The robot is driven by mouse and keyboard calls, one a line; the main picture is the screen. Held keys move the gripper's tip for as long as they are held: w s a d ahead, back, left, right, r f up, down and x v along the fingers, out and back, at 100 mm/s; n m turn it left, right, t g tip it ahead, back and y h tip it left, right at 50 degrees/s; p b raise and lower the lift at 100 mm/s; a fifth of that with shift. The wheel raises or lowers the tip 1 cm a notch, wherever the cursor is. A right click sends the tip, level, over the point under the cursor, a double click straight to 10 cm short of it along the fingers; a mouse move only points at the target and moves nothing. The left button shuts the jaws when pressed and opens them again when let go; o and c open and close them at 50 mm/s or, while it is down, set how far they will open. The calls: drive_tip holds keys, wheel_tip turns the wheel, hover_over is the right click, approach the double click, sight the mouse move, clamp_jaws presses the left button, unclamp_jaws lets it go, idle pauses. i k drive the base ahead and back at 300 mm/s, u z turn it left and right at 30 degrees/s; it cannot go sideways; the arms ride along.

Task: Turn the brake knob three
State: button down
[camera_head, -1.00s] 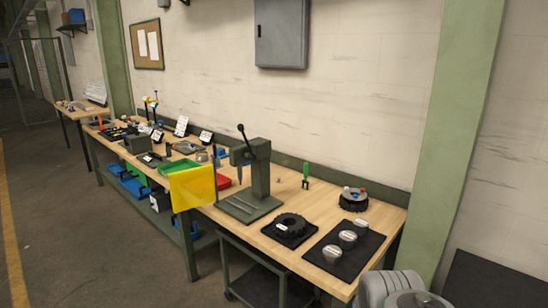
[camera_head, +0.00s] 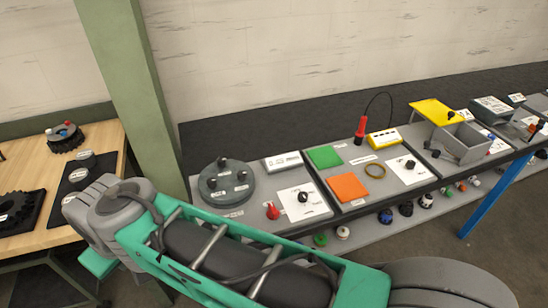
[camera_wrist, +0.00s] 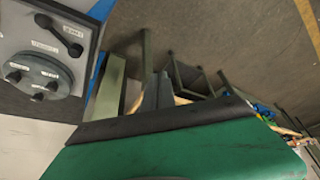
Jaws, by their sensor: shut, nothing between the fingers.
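In the head view a round grey disc (camera_head: 212,193) with several black knobs lies at the left end of the grey bench. A white plate with a black knob (camera_head: 303,197) is right of it, and a red knob (camera_head: 272,210) stands between them. Another white plate with a black knob (camera_head: 410,164) is farther right. Labels are too small to read, so I cannot tell which is the brake knob.
A green square (camera_head: 325,156), an orange square (camera_head: 348,187) and a yellow box (camera_head: 384,138) share the bench. A wooden bench (camera_head: 95,142) with black parts stands at left, beside a green pillar (camera_head: 130,80). My green arm crosses the foreground.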

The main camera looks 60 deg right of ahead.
sight(241, 175)
drive_tip(key=z, duration=0.45)
drive_tip(key=i, duration=0.2)
drive_tip(key=z, duration=1)
